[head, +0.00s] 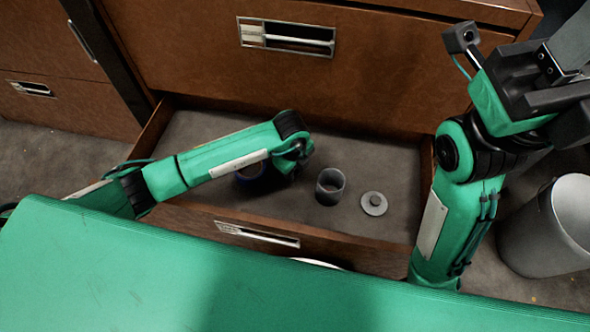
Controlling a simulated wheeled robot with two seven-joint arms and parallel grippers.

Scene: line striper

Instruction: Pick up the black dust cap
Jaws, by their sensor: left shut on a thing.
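My left arm reaches in from the left over the open drawer. My left gripper (285,166) points down into it, mostly hidden below the dark wrist. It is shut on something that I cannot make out. I cannot pick out the black dust cap in this view.
The open drawer (394,160) also holds a grey cup (330,187) and a flat, pale grey round lid with a knob (374,204), right of my left gripper. A brown cabinet front (390,65) rises behind. A grey bin (545,230) stands on the floor at right.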

